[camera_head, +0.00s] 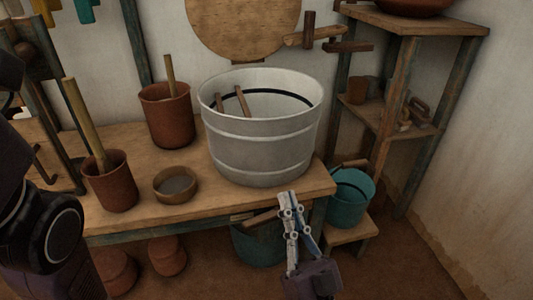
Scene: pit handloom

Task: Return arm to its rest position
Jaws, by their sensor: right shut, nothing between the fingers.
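My right gripper (288,198) is in front of the wooden table (240,204) near its front right corner, below the large white-grey tub. Its fingers point up and are together, with nothing between them. The rest of my right arm is cut off by the bottom edge of the picture. A dark part of my own body fills the left edge. My left gripper is not in view.
On the table stand a grey tub (262,155), two brown pots (167,118) (112,187) with sticks, and a small bowl (175,186). A teal bucket (352,195) stands on a low stool right of the table. A shelf (412,25) stands at the right wall.

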